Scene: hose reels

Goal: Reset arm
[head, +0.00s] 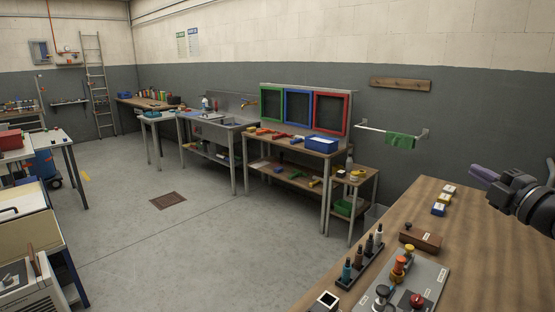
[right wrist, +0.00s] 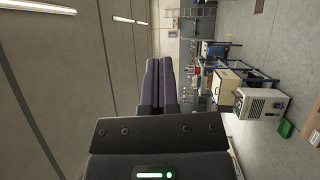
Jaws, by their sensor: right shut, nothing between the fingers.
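My right gripper (head: 484,173) is at the right edge of the head view, raised above the right end of the wooden table (head: 430,212). Its purple fingers point left and it holds nothing. In the right wrist view the two fingers (right wrist: 159,85) lie side by side, closed together. That camera looks sideways across the room, with no object near the fingertips. My left gripper is in neither view.
The wooden table carries a rack of several bottles (head: 361,258), a wooden block (head: 420,237), a grey plate with knobs (head: 418,285) and small boxes (head: 443,201). A workbench with coloured frames (head: 298,108) stands along the wall.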

